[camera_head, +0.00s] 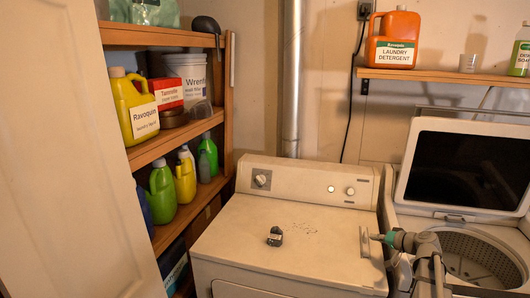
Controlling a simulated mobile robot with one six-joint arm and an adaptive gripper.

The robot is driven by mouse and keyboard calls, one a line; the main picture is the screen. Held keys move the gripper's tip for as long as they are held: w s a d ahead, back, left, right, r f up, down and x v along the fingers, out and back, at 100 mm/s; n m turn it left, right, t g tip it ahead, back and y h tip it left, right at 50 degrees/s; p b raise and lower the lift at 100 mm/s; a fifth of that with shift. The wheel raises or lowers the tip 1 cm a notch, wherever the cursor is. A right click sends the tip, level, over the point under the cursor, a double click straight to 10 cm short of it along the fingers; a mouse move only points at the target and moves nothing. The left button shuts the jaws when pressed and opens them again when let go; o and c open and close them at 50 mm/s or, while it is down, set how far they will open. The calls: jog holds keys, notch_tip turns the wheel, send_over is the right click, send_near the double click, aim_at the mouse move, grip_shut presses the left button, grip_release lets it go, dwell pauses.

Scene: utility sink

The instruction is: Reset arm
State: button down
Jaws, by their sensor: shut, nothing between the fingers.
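My gripper (366,240) is small in the view, at the right side of the white dryer's top (320,232). It is shut and empty. My arm comes in from the lower right, in front of the open washer. I cannot tell whether the gripper touches the dryer top or hovers over it.
A small dark object (275,236) sits on the dryer top. The washer (400,211) at right has its lid (462,167) raised. A wooden shelf unit (229,110) with bottles stands left, near a pale door (70,150). An orange detergent jug (393,38) stands on a wall shelf (430,76).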

jog(key=s+a+f+g, duration=0.1)
jog(key=a, duration=0.2)
jog(key=s+a+f+n+g, duration=0.1)
jog(key=s+a, duration=0.1)
jog(key=a, duration=0.1)
jog(key=s+a+f+g, duration=0.1)
jog(key=a+f, duration=0.1)
jog(key=a, duration=0.1)
jog(key=shift+s+a+f+n+g, duration=0.1)
jog(key=shift+s+n+g, duration=0.1)
jog(key=shift+n+g, duration=0.1)
jog(key=s+a+f+g, duration=0.1)
jog(key=a, duration=0.1)
jog(key=s+a+f+g+h, duration=0.1)
jog(key=s+a, duration=0.1)
jog(key=s+a+f+n+g, duration=0.1)
jog(key=s+a, duration=0.1)
jog(key=shift+s+a+f+h, duration=0.2)
jog(key=shift+s+h, duration=0.05)
jog(key=shift+h, duration=0.15)
jog(key=s+a+f+g+h, duration=0.1)
jog(key=s+a+g+h, duration=0.1)
jog(key=s, duration=0.4)
jog(key=s+a+f+n+g+h, duration=0.1)
jog(key=s+a+f+g+h, duration=0.1)
jog(key=s, duration=0.5)
jog(key=shift+s+a+f+h, duration=0.3)
jog(key=shift+a+h, duration=0.5)
jog(key=shift+a, duration=0.3)
